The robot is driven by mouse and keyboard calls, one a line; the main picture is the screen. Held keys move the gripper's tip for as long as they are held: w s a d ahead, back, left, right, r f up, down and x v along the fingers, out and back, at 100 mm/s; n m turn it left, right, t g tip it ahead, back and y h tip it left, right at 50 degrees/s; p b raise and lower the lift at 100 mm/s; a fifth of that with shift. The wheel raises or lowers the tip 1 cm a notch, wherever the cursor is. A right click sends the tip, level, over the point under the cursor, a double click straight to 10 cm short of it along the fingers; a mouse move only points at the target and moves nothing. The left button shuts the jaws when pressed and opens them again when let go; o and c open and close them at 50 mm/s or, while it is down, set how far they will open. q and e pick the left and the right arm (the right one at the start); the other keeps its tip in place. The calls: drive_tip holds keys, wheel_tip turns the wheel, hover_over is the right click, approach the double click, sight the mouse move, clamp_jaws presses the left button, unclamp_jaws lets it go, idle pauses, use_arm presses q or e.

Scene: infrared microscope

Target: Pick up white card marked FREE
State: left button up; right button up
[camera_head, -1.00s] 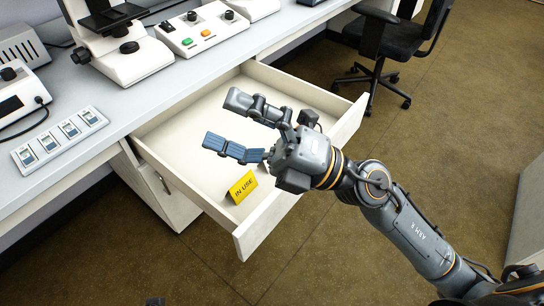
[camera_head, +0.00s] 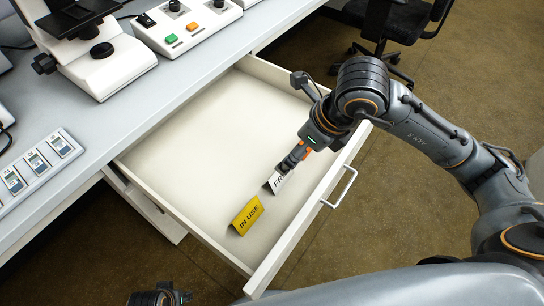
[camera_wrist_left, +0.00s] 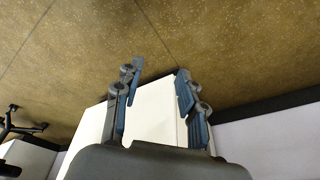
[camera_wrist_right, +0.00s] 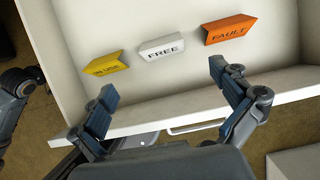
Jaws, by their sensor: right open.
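The white card marked FREE (camera_wrist_right: 162,48) stands folded like a tent in the open drawer (camera_head: 195,150), between a yellow IN USE card (camera_wrist_right: 108,64) and an orange FAULT card (camera_wrist_right: 231,29). In the head view the FREE card (camera_head: 278,182) is partly hidden by my right gripper (camera_head: 290,162). In the right wrist view the right gripper (camera_wrist_right: 163,79) is open and empty, its fingers spread to either side of the line to the card, which lies beyond the tips. My left gripper (camera_wrist_left: 160,70) is open and empty; its arm shows at the head view's bottom edge.
The drawer front with its handle (camera_head: 341,187) lies below my right arm. The bench (camera_head: 115,122) carries a microscope (camera_head: 98,55), a control box (camera_head: 185,20) and a slide tray (camera_head: 38,163). A black chair (camera_head: 395,25) stands behind. The drawer's left part is clear.

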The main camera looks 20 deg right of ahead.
sight(278, 174)
drive_tip(key=x, duration=0.2)
drive_tip(key=b+x, duration=0.1)
drive_tip(key=x, duration=0.5)
drive_tip(key=shift+s+f, duration=0.1)
drive_tip(key=shift+s, duration=0.25)
drive_tip(key=x, duration=0.3)
drive_tip(key=b+x, duration=0.1)
drive_tip(key=x, duration=0.1)
drive_tip(key=shift+w+d, duration=0.15)
drive_tip(key=shift+w, duration=0.1)
use_arm(q)
drive_tip(key=w+v, duration=0.2)
drive_tip(key=v, duration=0.6)
drive_tip(key=shift+s+r+t, duration=0.25)
drive_tip(key=shift+r+t, duration=0.05)
drive_tip(key=shift+r, duration=0.05)
use_arm(e)
drive_tip(key=shift+c, duration=0.4)
drive_tip(key=c, duration=0.6)
